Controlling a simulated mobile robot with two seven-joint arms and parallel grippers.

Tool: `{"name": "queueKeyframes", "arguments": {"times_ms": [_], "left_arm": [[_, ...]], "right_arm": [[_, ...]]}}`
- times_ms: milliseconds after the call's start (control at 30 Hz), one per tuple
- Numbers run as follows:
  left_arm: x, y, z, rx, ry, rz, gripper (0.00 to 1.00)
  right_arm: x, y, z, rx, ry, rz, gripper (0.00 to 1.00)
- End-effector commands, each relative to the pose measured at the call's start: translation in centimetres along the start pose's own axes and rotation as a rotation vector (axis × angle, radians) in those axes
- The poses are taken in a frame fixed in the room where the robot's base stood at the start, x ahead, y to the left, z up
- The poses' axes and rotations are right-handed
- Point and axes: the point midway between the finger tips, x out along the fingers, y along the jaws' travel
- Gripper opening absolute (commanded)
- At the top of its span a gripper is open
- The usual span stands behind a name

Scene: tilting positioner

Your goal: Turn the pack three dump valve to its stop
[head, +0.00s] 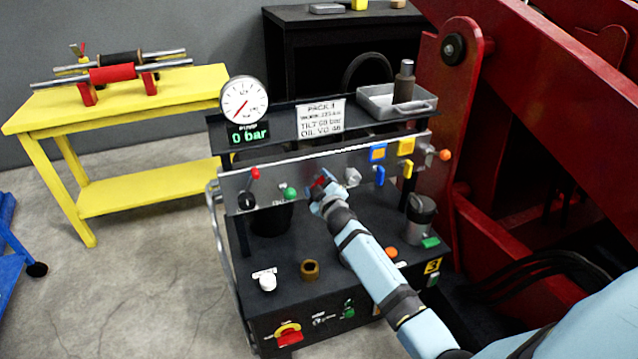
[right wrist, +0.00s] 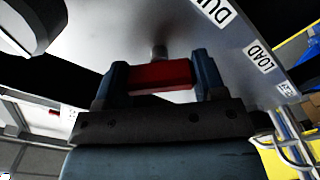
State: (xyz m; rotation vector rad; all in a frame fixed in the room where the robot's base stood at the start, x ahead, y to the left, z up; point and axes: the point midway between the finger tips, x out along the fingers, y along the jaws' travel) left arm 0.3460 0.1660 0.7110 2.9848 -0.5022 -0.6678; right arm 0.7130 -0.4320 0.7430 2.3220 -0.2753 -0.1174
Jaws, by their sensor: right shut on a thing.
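The pack (head: 285,319) is a black cart with a yellow "3" plate (head: 433,266) and a grey valve panel (head: 229,186) across its front. My right gripper (head: 322,186) is at the middle of this panel. In the right wrist view its two blue fingers (right wrist: 160,78) are shut on a red handle (right wrist: 162,75). A stem joins the handle to the panel, close to a partly cut-off label starting "DU" (right wrist: 217,8). The handle lies nearly level across the fingers in that view. My left gripper is in neither view.
A dial gauge (head: 244,100) above the panel has a display reading 0 bar. A large red frame (head: 455,110) stands at right.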

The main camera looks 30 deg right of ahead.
Motion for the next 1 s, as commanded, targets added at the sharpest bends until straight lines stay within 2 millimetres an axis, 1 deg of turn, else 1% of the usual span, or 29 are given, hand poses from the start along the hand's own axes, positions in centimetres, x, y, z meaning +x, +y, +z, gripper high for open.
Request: {"name": "queueKeyframes", "arguments": {"times_ms": [300,600,800,1000], "left_arm": [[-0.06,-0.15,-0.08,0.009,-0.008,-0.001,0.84],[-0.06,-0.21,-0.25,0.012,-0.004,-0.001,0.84],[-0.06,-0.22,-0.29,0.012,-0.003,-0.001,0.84],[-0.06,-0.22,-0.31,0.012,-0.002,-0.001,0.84]], "right_arm": [[-0.06,-0.21,0.12,-0.303,-0.001,-0.002,0.40],[-0.07,-0.31,0.17,-0.556,-0.001,-0.002,0.40],[-0.07,-0.34,0.20,-0.676,-0.001,-0.002,0.40],[-0.07,-0.38,0.21,-0.748,0.000,-0.002,0.40]]}}
